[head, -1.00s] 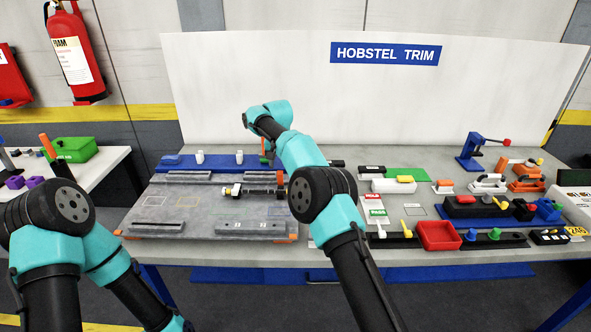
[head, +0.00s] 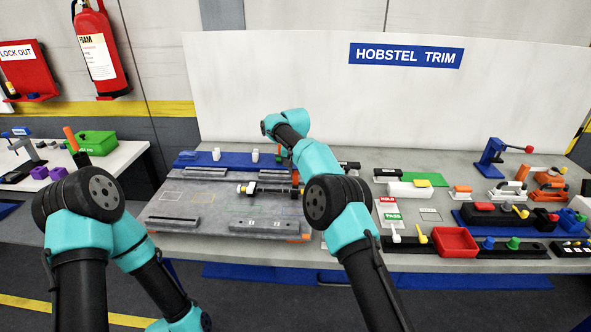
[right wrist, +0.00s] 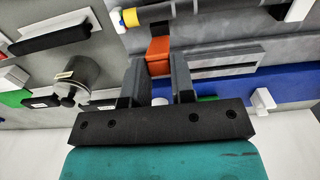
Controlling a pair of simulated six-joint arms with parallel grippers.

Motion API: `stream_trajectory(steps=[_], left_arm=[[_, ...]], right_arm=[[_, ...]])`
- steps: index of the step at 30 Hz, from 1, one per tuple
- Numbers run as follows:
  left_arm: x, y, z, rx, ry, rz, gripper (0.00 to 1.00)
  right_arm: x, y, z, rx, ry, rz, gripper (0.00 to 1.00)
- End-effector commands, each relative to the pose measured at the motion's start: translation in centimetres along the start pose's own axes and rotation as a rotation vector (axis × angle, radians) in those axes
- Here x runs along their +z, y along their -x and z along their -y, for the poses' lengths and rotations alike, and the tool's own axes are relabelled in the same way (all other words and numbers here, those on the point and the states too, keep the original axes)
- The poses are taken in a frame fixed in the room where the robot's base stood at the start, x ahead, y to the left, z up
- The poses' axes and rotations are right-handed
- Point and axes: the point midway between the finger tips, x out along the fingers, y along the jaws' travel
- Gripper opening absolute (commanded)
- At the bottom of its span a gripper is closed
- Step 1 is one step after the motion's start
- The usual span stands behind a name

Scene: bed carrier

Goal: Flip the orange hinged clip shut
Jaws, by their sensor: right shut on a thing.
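The orange clip (right wrist: 158,50) shows in the right wrist view between the two dark fingers of my right gripper (right wrist: 158,78), which is shut on it. Beside it lies a dark rod with a yellow and white end (right wrist: 127,17). In the head view the rod (head: 270,188) lies across the grey fixture plate (head: 190,217), and a bit of the orange clip (head: 295,179) shows at its right end. My right arm hides the right fingers there. Whether the clip's flap is fully down cannot be told. My left gripper is out of view; only its arm shows.
A blue strip (head: 200,164) with white posts runs behind the plate. To the right stand a red bin (head: 456,241), a blue toggle press (head: 492,157) and orange-handled clamps (head: 548,181).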

Motion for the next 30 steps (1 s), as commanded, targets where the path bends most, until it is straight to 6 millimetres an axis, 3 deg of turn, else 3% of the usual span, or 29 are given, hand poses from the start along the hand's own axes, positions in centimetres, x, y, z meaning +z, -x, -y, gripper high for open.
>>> stream_trajectory(steps=[3,30], left_arm=[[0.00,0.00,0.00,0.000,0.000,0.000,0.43],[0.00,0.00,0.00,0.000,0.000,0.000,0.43]], right_arm=[[0.00,0.02,0.01,0.000,0.000,0.000,0.00],[0.87,0.05,-0.06,0.000,0.001,-0.111,0.00]])
